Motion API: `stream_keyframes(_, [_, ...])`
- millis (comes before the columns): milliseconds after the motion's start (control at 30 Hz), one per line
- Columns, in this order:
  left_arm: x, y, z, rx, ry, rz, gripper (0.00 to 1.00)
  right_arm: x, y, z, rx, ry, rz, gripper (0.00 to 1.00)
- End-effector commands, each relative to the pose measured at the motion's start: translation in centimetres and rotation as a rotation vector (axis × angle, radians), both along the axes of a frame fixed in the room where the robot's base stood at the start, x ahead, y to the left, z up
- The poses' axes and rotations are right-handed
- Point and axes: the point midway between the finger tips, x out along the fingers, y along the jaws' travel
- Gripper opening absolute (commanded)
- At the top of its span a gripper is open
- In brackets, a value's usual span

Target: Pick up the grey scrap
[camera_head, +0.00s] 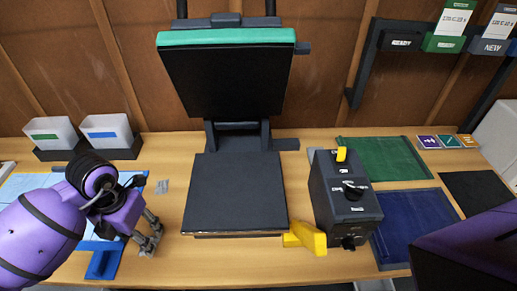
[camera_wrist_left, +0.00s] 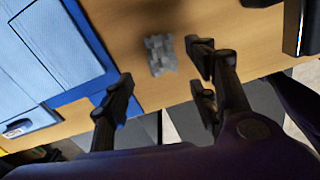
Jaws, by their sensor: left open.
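The grey scrap (camera_head: 162,186) is a small crumpled piece lying on the wooden table, between the light blue mat and the black press. It also shows in the left wrist view (camera_wrist_left: 160,56), beyond the fingertips and roughly between their lines. My left gripper (camera_head: 151,233) is open and empty, nearer the table's front edge than the scrap and apart from it. Its spread fingers also show in the left wrist view (camera_wrist_left: 162,82). My right gripper is not visible; only a purple part of my right arm is at the lower right.
A black press (camera_head: 235,190) with a raised lid stands right of the scrap, with a yellow handle (camera_head: 307,238) at its front. A black control box (camera_head: 345,200) is farther right. A blue-edged mat (camera_wrist_left: 85,40) lies left of the scrap. Bare wood surrounds the scrap.

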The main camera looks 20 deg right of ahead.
Motion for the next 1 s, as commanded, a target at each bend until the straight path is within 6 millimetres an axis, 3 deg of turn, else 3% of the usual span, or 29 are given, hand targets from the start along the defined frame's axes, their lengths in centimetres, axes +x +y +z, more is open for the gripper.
stream_keyframes(233, [0.2, -0.4, -3.5, -0.003, 0.001, 0.001, 0.53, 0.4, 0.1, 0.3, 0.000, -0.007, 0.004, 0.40])
stream_keyframes(533, [0.3, -0.4, -4.1, -0.002, -0.001, -0.001, 0.53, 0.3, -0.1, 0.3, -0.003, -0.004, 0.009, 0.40])
stream_keyframes(800, [0.3, -0.4, -4.1, -0.003, -0.002, -0.001, 0.22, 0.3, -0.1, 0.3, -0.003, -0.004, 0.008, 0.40])
stream_keyframes(1000, [0.3, -0.4, -4.1, -0.003, -0.002, 0.000, 0.22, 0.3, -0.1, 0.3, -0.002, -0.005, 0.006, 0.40])
